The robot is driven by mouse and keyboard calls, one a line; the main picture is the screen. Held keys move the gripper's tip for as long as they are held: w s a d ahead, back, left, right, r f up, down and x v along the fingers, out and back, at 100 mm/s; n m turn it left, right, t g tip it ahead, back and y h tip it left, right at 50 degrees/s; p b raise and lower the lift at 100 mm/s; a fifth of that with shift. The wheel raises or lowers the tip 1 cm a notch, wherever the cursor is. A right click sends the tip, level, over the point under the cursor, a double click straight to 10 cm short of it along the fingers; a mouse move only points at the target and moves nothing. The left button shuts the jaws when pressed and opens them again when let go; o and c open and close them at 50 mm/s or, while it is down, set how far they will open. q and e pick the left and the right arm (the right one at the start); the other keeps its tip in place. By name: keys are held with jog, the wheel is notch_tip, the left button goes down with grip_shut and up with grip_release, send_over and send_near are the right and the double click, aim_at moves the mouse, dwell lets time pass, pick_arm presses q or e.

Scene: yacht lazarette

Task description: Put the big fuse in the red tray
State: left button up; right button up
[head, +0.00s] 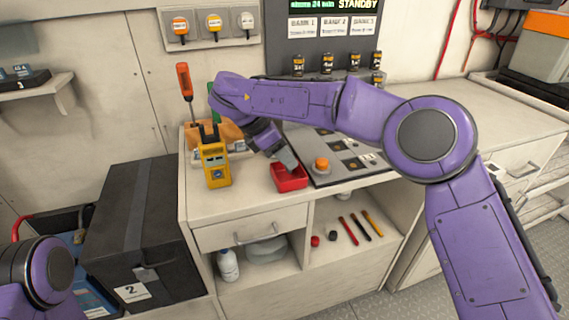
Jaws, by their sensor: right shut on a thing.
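The red tray (291,184) sits on the counter, left of the sloped control panel. My right arm reaches across from the right and bends down to it. My right gripper (288,165) is pointed down at the tray's back part, fingertips at or just over the opening. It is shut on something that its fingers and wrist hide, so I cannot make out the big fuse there. Several small dark cylinders with orange bands (327,63) stand behind, below the display; I cannot tell whether one is the big fuse. Only part of my left arm shows at bottom left; its gripper is out of view.
A yellow meter (214,165) stands left of the tray. An orange-handled screwdriver (185,80) rises behind it. The panel (330,150) with an orange button borders the tray on the right. A black case (140,225) stands left of the counter.

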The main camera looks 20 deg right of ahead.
notch_tip(320, 180, down, 3)
jog(key=shift+r, duration=0.15)
jog(key=shift+f, duration=0.25)
jog(key=o, duration=0.7)
jog(key=shift+r, duration=0.1)
jog(key=shift+r+p, duration=0.3)
jog(key=p+v, duration=0.1)
jog(key=v, duration=1)
jog(key=shift+s+a+r, duration=0.1)
jog(key=shift+a+r, duration=0.2)
